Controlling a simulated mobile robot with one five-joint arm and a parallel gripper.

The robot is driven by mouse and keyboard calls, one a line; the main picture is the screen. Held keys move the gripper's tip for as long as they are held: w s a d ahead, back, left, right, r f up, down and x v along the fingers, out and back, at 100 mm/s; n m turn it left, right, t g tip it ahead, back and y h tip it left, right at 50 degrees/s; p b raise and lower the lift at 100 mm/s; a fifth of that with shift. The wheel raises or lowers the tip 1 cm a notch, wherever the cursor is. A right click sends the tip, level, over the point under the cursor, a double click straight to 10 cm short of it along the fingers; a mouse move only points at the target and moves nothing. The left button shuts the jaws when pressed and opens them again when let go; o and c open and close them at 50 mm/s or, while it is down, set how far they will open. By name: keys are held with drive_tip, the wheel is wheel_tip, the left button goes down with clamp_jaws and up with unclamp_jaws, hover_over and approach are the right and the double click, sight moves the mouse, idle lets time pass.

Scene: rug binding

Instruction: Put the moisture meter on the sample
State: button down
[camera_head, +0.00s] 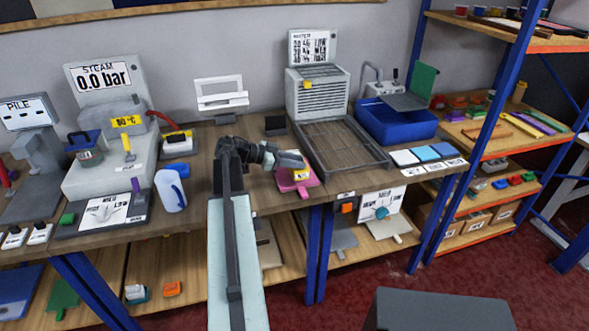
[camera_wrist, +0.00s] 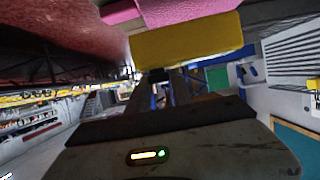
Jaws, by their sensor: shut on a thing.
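A yellow block, which looks like the moisture meter (camera_wrist: 190,45), is at the tips of my gripper (camera_wrist: 158,82) in the wrist view. My gripper is shut on it. In the head view a small part of the yellow block (camera_head: 302,174) shows just below my gripper (camera_head: 292,163). The pink sample (camera_head: 291,184) lies on the workbench under the gripper, and in the wrist view its pink surface (camera_wrist: 175,10) is right beyond the yellow block. I cannot tell whether the two touch. My arm and gripper partly hide the meter and the sample.
The grey vented machine (camera_head: 318,95) with its rack (camera_head: 340,140) stands right of the gripper. A blue bin (camera_head: 398,123) and several coloured squares are farther right. The steam unit (camera_head: 105,150) and a white-blue jug (camera_head: 170,190) stand left. Bare bench (camera_head: 205,150) lies left of my arm.

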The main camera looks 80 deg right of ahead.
drive_tip(key=f+b, duration=0.2)
drive_tip(key=d+f+b, duration=0.1)
drive_tip(key=shift+f+b, duration=0.35)
drive_tip(key=shift+f, duration=0.05)
drive_tip(key=shift+w+a+f, duration=0.1)
drive_tip(key=shift+w+r, duration=0.1)
drive_tip(key=shift+r, duration=0.1)
drive_tip(key=c, duration=1.1)
unclamp_jaws()
drive_tip(key=shift+f, duration=0.1)
drive_tip(key=shift+c, duration=0.2)
drive_tip(key=shift+r, duration=0.2)
drive_tip(key=p+v, duration=0.4)
drive_tip(key=v, duration=0.8)
drive_tip(key=shift+p, duration=0.4)
